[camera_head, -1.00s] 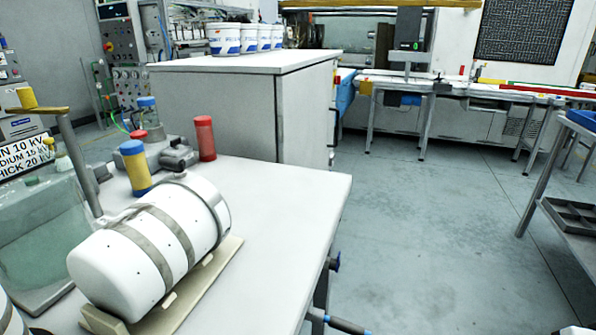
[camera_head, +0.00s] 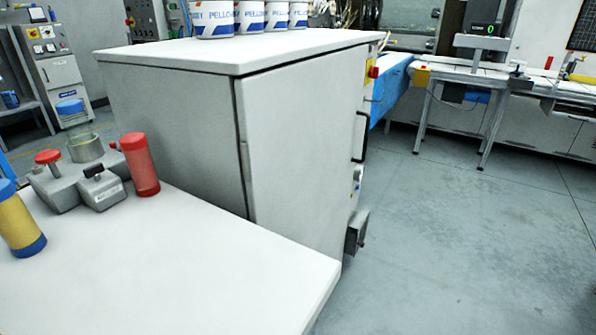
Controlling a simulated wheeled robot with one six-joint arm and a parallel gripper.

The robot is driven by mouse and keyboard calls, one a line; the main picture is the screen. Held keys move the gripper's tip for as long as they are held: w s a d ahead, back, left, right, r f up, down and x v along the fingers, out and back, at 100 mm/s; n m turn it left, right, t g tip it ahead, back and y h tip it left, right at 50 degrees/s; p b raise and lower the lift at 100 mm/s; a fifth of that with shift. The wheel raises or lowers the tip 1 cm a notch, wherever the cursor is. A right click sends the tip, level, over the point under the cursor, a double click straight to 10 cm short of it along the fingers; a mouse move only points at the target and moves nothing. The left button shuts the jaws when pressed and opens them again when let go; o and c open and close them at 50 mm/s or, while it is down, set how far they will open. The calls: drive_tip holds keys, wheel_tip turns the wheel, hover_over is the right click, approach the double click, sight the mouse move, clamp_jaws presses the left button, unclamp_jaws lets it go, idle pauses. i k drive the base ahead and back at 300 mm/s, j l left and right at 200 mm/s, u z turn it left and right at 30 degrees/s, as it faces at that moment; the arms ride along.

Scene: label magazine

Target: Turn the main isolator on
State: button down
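No switch in view is clearly marked as the main isolator. A red and yellow fitting (camera_head: 372,72) shows edge-on at the upper far end of the grey cabinet's right face (camera_head: 300,130). A dark grey box (camera_head: 357,232) juts from the lower part of that face. A control panel (camera_head: 43,40) at the far left carries a red part on a yellow plate (camera_head: 33,33). The settings of all these are too small or too oblique to read. My gripper is not in view.
A white table (camera_head: 170,265) fills the near left, holding a red cylinder (camera_head: 139,164), a yellow and blue cylinder (camera_head: 17,220) and a grey device (camera_head: 75,185). White tubs (camera_head: 215,18) stand on the cabinet. Open floor (camera_head: 450,230) lies to the right; a conveyor bench (camera_head: 480,75) stands behind.

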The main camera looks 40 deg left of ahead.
sight(374, 73)
drive_tip(key=i, duration=5.05)
drive_tip(key=i+l+u, duration=0.1)
drive_tip(key=i+u, duration=0.2)
drive_tip(key=i, duration=0.25)
drive_tip(key=i+l+u, duration=0.2)
drive_tip(key=i+u, duration=0.15)
drive_tip(key=i, duration=0.2)
drive_tip(key=u, duration=3.9)
